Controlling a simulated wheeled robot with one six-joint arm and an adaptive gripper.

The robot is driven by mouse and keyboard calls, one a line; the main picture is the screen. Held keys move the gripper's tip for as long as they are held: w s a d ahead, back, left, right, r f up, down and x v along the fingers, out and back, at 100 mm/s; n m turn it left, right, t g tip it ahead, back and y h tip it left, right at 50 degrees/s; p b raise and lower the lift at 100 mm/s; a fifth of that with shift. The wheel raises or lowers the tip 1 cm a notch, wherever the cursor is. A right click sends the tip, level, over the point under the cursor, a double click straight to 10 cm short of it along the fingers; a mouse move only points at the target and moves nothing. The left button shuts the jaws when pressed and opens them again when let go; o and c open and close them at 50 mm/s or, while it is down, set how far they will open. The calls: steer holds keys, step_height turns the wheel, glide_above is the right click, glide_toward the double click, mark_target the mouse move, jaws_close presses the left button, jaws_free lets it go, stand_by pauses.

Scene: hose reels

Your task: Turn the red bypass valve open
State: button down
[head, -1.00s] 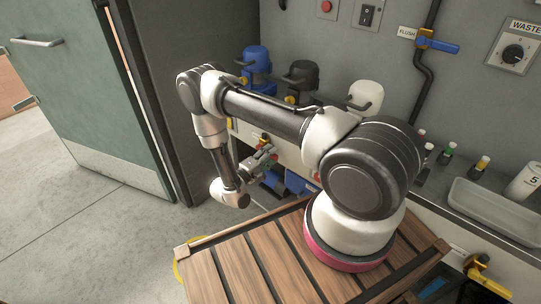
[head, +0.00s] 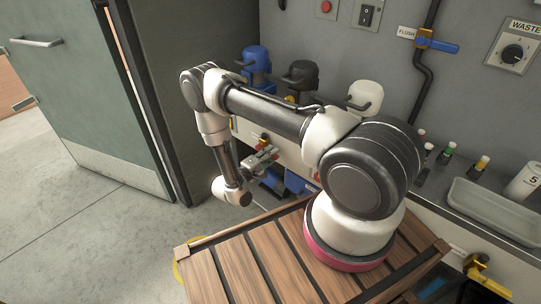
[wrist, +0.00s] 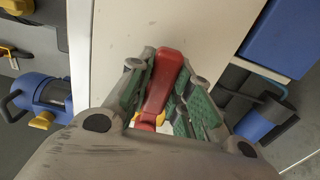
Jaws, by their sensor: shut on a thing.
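The red valve handle (wrist: 166,70) shows in the wrist view as a long red lever running between my finger pads, with a bit of yellow at its lower end. My gripper (wrist: 165,85) is shut on this handle, with green-padded fingers on both sides of it. In the head view my gripper (head: 260,160) is at the front of the pale panel below the counter, left of my arm's base. The handle is mostly hidden there by the fingers, and the valve body is largely covered in the wrist view.
A blue flush valve (head: 438,45) is on the wall. A wooden slatted deck (head: 250,262) lies below my arm. Open floor (head: 90,225) is at left.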

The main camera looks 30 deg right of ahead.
steer(key=n, duration=0.1)
steer(key=r+n, duration=0.2)
steer(key=n, duration=0.1)
steer(key=shift+w+a+r, duration=0.1)
steer(key=shift+w+r, duration=0.05)
steer(key=shift+w, duration=0.1)
steer(key=n, duration=0.1)
steer(key=w+r+n, duration=0.1)
steer(key=n, duration=0.1)
steer(key=r+n, duration=0.1)
steer(key=shift+w+a+n, duration=0.15)
steer(key=shift+a+n, duration=0.15)
steer(key=n, duration=0.1)
steer(key=w+r+n, duration=0.1)
steer(key=n, duration=0.1)
steer(key=w+n, duration=0.1)
steer(key=shift+a+r+n, duration=0.25)
steer(key=shift+a+n, duration=0.05)
steer(key=shift+a, duration=0.1)
steer(key=shift+w+a+r+n, duration=0.15)
steer(key=shift+w+n, duration=0.25)
steer(key=shift+n, duration=0.35)
steer(key=shift+w+a+n, duration=0.15)
steer(key=shift+w+n, duration=0.2)
steer(key=shift+n, duration=0.45)
steer(key=shift+w+a+r+n, duration=0.15)
steer(key=shift+w+n, duration=0.25)
steer(key=shift+n, duration=0.35)
steer(key=shift+f, duration=0.1)
